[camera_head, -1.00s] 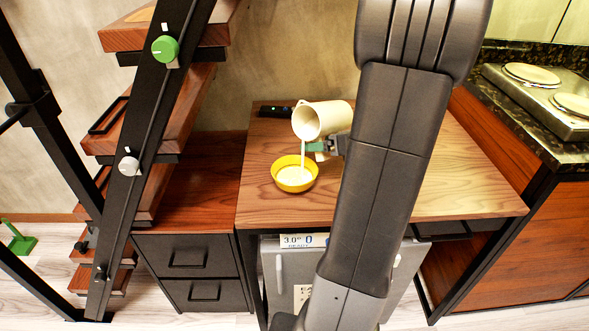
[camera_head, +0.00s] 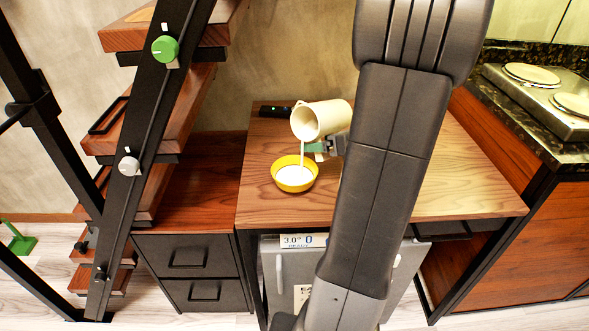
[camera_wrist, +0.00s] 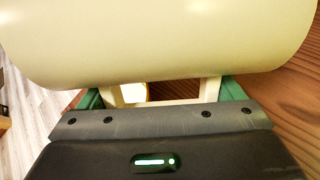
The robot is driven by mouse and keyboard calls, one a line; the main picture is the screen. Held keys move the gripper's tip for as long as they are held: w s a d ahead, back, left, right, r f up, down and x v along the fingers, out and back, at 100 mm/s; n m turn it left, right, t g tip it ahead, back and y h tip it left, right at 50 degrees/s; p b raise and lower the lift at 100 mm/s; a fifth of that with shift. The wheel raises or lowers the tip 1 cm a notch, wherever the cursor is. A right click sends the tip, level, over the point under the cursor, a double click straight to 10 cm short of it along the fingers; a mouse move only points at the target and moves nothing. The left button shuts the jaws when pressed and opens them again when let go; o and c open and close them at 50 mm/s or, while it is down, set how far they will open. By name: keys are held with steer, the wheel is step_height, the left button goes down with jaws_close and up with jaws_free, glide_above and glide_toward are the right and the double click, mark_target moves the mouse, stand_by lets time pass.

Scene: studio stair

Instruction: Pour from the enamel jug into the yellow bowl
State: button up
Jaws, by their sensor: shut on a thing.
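The cream enamel jug (camera_head: 325,117) is tilted well over to the left above the wooden table. A thin white stream (camera_head: 303,153) runs from its mouth into the yellow bowl (camera_head: 280,184). White liquid (camera_head: 295,175) lies in the bowl below the rim. My gripper (camera_head: 320,147) is shut on the jug, just right of and above the bowl. In the wrist view the jug's cream side (camera_wrist: 160,45) fills the top, and my green-tipped gripper (camera_wrist: 160,95) is around its handle. The inside of the jug is mostly hidden.
The table (camera_head: 455,195) is bare to the right of my arm. A small dark device (camera_head: 275,110) lies at its back left. A stair with a black rail (camera_head: 150,150) stands at the left. A hob (camera_head: 545,95) is on the counter at right.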

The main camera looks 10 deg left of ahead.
stand_by(0.5)
steer(key=shift+w+d+m+g+p, duration=0.1)
steer(key=shift+m+g+p, duration=0.25)
steer(key=shift+p, duration=0.25)
steer(key=p, duration=0.2)
steer(key=m+y+p, duration=0.1)
steer(key=p, duration=0.1)
steer(key=shift+s+a+f+g, duration=0.2)
steer(key=shift+g, duration=0.15)
steer(key=shift+s+f+m, duration=0.15)
steer(key=shift+f+m, duration=0.1)
steer(key=shift+f, duration=0.1)
steer(key=shift+a+r, duration=0.1)
steer(key=shift+s+p, duration=0.1)
steer(key=shift+p, duration=0.45)
